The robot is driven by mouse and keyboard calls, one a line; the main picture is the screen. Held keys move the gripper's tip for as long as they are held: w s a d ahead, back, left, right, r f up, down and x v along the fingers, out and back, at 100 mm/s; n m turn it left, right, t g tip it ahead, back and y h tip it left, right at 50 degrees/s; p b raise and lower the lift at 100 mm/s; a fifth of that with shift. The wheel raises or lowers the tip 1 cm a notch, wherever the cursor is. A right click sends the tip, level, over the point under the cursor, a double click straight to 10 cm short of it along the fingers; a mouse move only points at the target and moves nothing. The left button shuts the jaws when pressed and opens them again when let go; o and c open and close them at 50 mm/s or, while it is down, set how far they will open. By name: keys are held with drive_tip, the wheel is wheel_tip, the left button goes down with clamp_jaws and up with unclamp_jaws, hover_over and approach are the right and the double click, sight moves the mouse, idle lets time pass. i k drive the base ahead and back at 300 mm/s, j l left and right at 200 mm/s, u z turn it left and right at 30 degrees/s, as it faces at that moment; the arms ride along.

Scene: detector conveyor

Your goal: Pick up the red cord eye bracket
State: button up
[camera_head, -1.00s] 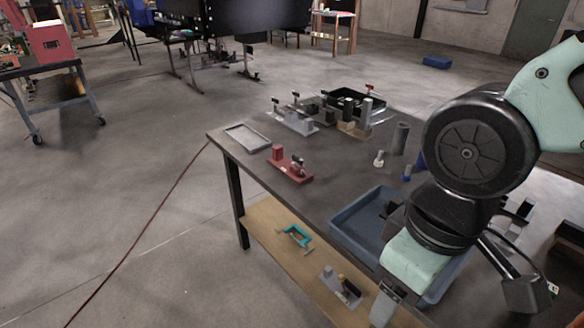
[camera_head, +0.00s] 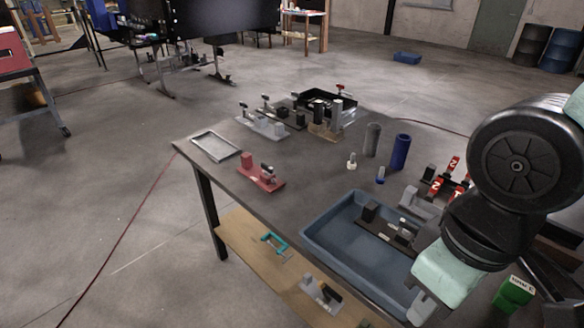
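A red bracket-like piece (camera_head: 262,180) sits on the dark table top, near its left front edge. It has a flat red base, an upright red block at its left end and a small dark and metal part at its right. Nothing touches it. My gripper (camera_head: 420,312) shows only in part at the bottom edge, below the mint wrist link, near the blue tray's front right side. It is well to the right of and nearer than the red piece. Its fingertips are not clearly visible, so its opening cannot be told.
A blue tray (camera_head: 318,240) holds a dark fixture. A shallow grey tray (camera_head: 216,146), grey fixture (camera_head: 262,127), black bin (camera_head: 330,98), grey cylinder (camera_head: 372,140) and blue cylinder (camera_head: 400,152) stand on the table. Red-labelled parts (camera_head: 446,180) are at right. A lower shelf (camera_head: 245,240) holds a teal clamp.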

sight(269, 184)
drive_tip(key=i+j+z, duration=0.1)
drive_tip(key=j+z, duration=0.85)
drive_tip(key=j, duration=0.45)
drive_tip(key=j+z, duration=0.1)
drive_tip(key=j, duration=0.5)
drive_tip(key=k+j+z, duration=0.1)
drive_tip(key=j, duration=0.45)
drive_tip(key=j+z, duration=0.15)
drive_tip(key=j, duration=0.4)
drive_tip(key=k+j+z, duration=0.1)
drive_tip(key=j, duration=0.45)
drive_tip(key=k+j, duration=0.1)
drive_tip(key=j, duration=0.4)
drive_tip(key=k+j, duration=0.15)
drive_tip(key=j, duration=0.35)
drive_tip(key=k+j, duration=0.1)
drive_tip(key=j, duration=0.4)
drive_tip(key=k+j, duration=0.1)
drive_tip(key=j, duration=0.4)
